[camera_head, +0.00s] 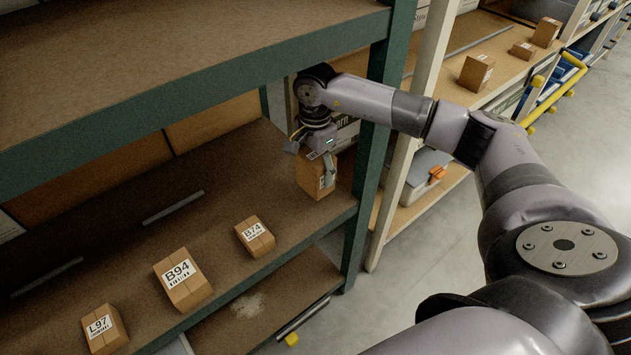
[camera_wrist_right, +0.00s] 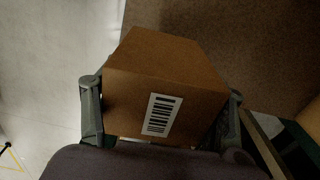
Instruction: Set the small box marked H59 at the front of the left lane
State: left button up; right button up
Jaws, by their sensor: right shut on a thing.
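My right gripper (camera_head: 313,162) is shut on a brown cardboard box (camera_head: 314,182) at the right end of the middle shelf (camera_head: 225,190), close to the green upright. I cannot tell whether the box touches the shelf. In the right wrist view the box (camera_wrist_right: 165,75) sits between both fingers of the gripper (camera_wrist_right: 163,108), with a white barcode label facing the camera. No H59 mark is readable on it. My left gripper is not in view.
Boxes marked B74 (camera_head: 255,237), B94 (camera_head: 183,280) and L97 (camera_head: 105,329) stand along the shelf's front. Two metal strips (camera_head: 172,208) (camera_head: 46,278) lie farther back. A green upright (camera_head: 375,150) and the upper shelf's beam (camera_head: 200,95) bound the space.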

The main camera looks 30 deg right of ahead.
aim_at(322, 160)
jog(key=s+r, duration=0.2)
jog(key=shift+s+d+r, duration=0.15)
jog(key=shift+r, duration=0.2)
jog(key=s+d+r+p, duration=0.1)
jog(key=s, duration=1.1)
jog(key=s+r, duration=0.1)
jog(key=s, duration=1)
jog(key=shift+s+d+r+p, duration=0.35)
jog(key=shift+p, duration=0.05)
